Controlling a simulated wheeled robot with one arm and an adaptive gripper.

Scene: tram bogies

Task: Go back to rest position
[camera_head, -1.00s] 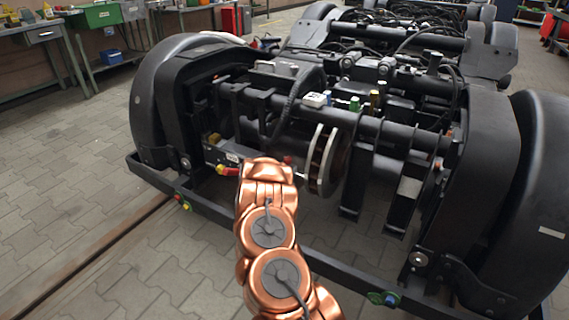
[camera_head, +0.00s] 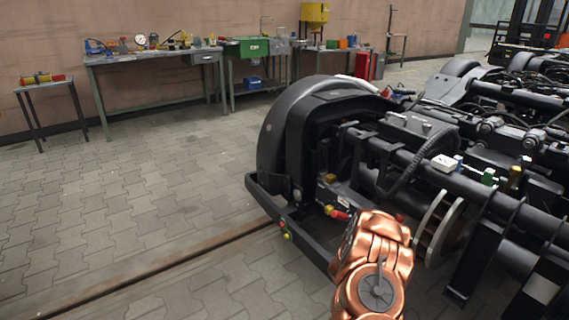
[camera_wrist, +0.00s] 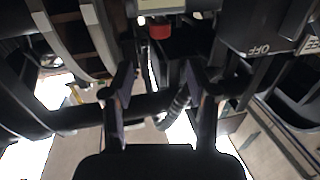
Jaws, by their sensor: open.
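My copper-coloured arm (camera_head: 372,262) reaches from the bottom of the head view towards the near end of the black bogie (camera_head: 300,125). My gripper is hidden behind the arm there. In the wrist view my gripper (camera_wrist: 160,88) shows two dark fingers set apart, with nothing visible held between them. Bogie parts surround the fingers in that view: a red knob (camera_wrist: 160,31) lies ahead of them and a dark box marked "OFF" (camera_wrist: 258,40) is to the right. Whether the fingers touch any part cannot be told.
A brake disc (camera_head: 436,228) is just right of my arm. A red-and-yellow fitting (camera_head: 337,212) is at its left. A rail (camera_head: 150,282) crosses the paved floor (camera_head: 130,200), which is clear on the left. Workbenches (camera_head: 150,58) and a small table (camera_head: 44,87) stand along the wall.

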